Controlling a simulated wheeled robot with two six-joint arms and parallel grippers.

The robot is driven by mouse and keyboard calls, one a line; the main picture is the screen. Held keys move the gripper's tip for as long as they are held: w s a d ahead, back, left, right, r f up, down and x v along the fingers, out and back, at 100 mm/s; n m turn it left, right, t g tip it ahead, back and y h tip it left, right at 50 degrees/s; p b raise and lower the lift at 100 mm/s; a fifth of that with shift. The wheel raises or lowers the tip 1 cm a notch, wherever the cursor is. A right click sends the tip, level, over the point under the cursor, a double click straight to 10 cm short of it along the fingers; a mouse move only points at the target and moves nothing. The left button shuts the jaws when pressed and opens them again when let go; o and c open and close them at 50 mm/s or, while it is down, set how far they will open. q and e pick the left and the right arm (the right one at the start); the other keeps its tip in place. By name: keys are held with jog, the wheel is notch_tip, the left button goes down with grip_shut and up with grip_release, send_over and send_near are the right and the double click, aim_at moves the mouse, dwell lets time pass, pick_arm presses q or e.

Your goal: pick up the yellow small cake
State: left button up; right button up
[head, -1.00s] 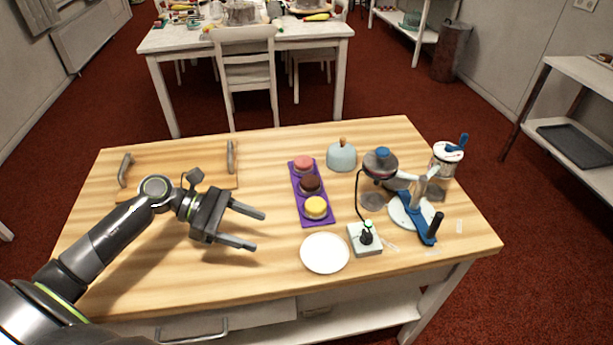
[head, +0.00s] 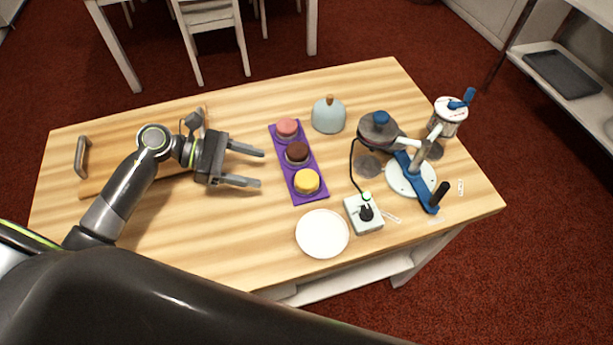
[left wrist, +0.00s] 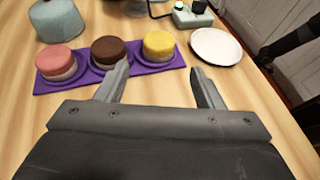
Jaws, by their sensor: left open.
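The yellow small cake (head: 306,181) sits at the near end of a purple tray (head: 313,197), in line with a brown cake (head: 297,152) and a pink cake (head: 287,127). In the left wrist view the yellow cake (left wrist: 158,45) is at the right end of the row. My left gripper (head: 261,168) is open and empty, left of the tray and apart from the cakes. Its fingers (left wrist: 160,82) point toward the tray in the left wrist view. My right gripper is not in view.
A white plate (head: 322,234) lies near the table's front edge. A grey-blue dome (head: 328,116) stands behind, right of the tray. A control box (head: 353,220) and a blue-and-white stand device (head: 398,183) are to the right. A wooden board (head: 97,182) lies at the left.

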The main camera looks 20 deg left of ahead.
aim_at(298, 178)
pick_arm(q)
jog(key=p+x, duration=0.1)
jog(key=x, duration=0.4)
jog(key=shift+w+d, duration=0.1)
jog(key=shift+d, duration=0.25)
jog(key=shift+w+d+f+p, duration=0.15)
jog(key=shift+d+f+p, duration=0.2)
jog(key=shift+d+p, duration=0.15)
jog(key=p+x, duration=0.2)
jog(key=x, duration=0.2)
jog(key=shift+w+d+f, duration=0.15)
jog(key=shift+d+f, duration=0.05)
jog(key=shift+f, duration=0.15)
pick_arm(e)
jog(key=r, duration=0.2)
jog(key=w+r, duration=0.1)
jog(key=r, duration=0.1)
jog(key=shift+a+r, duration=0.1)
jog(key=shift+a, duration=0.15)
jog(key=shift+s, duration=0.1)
pick_arm(q)
jog(key=c, duration=0.7)
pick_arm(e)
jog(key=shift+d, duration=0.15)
